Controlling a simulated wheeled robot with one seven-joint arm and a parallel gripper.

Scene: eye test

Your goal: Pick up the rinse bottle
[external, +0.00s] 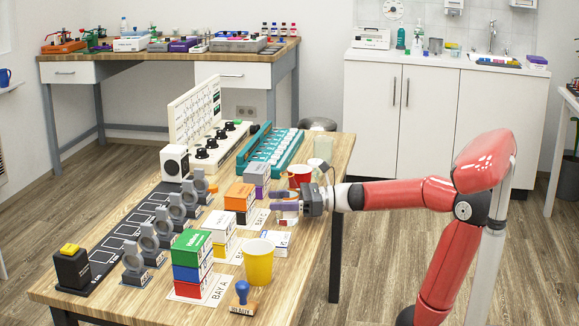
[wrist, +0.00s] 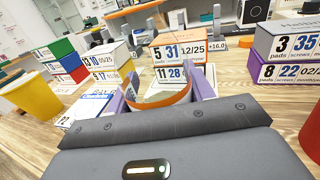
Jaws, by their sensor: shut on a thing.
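My gripper (external: 285,203), with purple fingers, is low over the right side of the wooden table. In the wrist view its fingers (wrist: 162,84) are shut on an orange-rimmed round thing (wrist: 160,104) with a pale inside; I cannot tell what it is. In the external view the fingers mostly hide it. A pale, bottle-like thing (external: 323,147) stands at the table's back right, apart from the gripper. It may be the rinse bottle, but I cannot be sure.
A red cup (external: 299,174) stands just behind my gripper. Labelled box stacks (external: 240,201), a yellow cup (external: 259,262) and a blue-handled stamp (external: 242,294) stand to the left and front. A teal rack (external: 270,150) lies behind. The table's right edge is close.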

